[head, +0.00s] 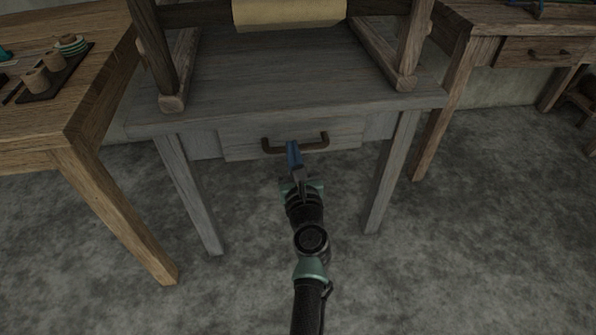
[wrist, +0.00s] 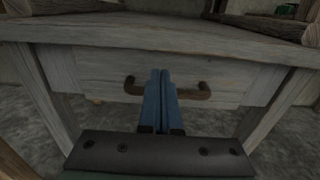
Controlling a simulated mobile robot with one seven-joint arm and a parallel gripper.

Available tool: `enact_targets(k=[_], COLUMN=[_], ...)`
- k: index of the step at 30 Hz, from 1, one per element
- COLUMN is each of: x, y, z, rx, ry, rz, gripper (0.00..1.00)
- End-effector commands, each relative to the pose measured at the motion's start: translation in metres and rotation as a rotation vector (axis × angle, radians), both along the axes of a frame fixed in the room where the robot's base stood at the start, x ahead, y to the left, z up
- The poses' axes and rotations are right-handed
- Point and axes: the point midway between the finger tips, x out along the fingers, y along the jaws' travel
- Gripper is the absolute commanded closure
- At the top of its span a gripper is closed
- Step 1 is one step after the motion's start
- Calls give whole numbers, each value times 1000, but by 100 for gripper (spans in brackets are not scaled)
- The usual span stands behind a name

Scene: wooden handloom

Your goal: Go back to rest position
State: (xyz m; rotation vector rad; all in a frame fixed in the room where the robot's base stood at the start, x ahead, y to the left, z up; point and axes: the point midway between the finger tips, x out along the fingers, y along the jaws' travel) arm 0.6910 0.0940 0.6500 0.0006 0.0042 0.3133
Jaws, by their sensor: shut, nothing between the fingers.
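My gripper (head: 294,156) is in the middle of the head view, in front of the grey table's drawer. Its blue fingers (wrist: 160,100) are together and empty in the wrist view. The grey drawer front (head: 240,143) looks closed. Its dark curved handle (head: 318,143) is just beyond the fingertips, which cover part of it in both views. I cannot tell whether the fingertips touch the handle.
The grey table (head: 270,80) carries a wooden loom frame (head: 405,60) with a cream cloth roll (head: 290,12). A brown table (head: 95,95) with a dark tray (head: 75,70) stands left. Another wooden desk (head: 485,25) stands right. The floor (head: 430,270) is clear.

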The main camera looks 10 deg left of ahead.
Motion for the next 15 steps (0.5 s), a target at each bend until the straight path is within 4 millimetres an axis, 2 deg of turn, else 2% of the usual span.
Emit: enact_targets(k=[1, 6, 15], x=[-10, -36, -57], y=[-3, -13, -20], z=[3, 2, 0], rx=[-1, -1, 1], ry=[2, 2, 0], rz=[-1, -2, -1], gripper=[100, 100, 100])
